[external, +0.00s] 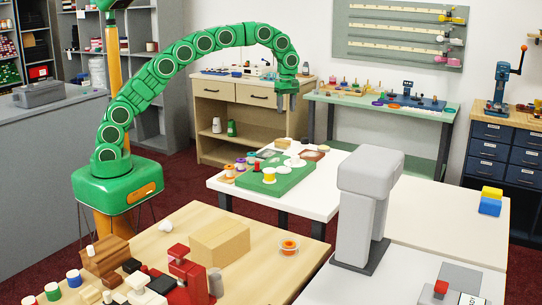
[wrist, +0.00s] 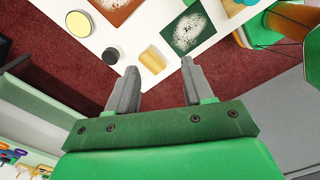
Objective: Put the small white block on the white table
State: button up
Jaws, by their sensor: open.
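My gripper (external: 286,104) hangs open and empty above the far side of the white table (external: 322,200). In the wrist view its two fingers (wrist: 158,78) are spread, with a tan block (wrist: 152,60) on the table showing between and beyond them, apart from both. White blocks, such as a larger one (external: 146,298) and a smaller one (external: 137,280), lie on the wooden table (external: 230,287) at the front left, far from my gripper. I cannot tell which is the small white block. The white table also shows in the wrist view (wrist: 85,50).
A green board (external: 290,184) with spools stands on the white table. A grey machine (external: 365,205) rises at its right front. A red device (external: 190,275) and a cardboard box (external: 220,243) stand on the wooden table. The white table's right part looks clear.

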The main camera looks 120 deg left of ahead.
jog(key=s+d+r+m, duration=0.1)
jog(key=d+r+m, duration=0.3)
jog(key=d, duration=0.8)
jog(key=s+d+r+m, duration=0.1)
jog(key=s+d+m, duration=0.1)
jog(key=d+m, duration=0.65)
jog(key=s+d+r+m, duration=0.1)
jog(key=d+r+m, duration=0.15)
jog(key=d, duration=1.25)
jog(key=s+d+f+m, duration=0.2)
jog(key=s+d+m, duration=0.5)
jog(key=s+d, duration=0.3)
jog(key=s+d+f+m+g, duration=0.1)
jog(key=s+d+m, duration=0.7)
jog(key=s, duration=0.8)
jog(key=shift+s+d+f+g, duration=0.3)
jog(key=shift+d+f, duration=0.55)
jog(key=shift+d, duration=0.4)
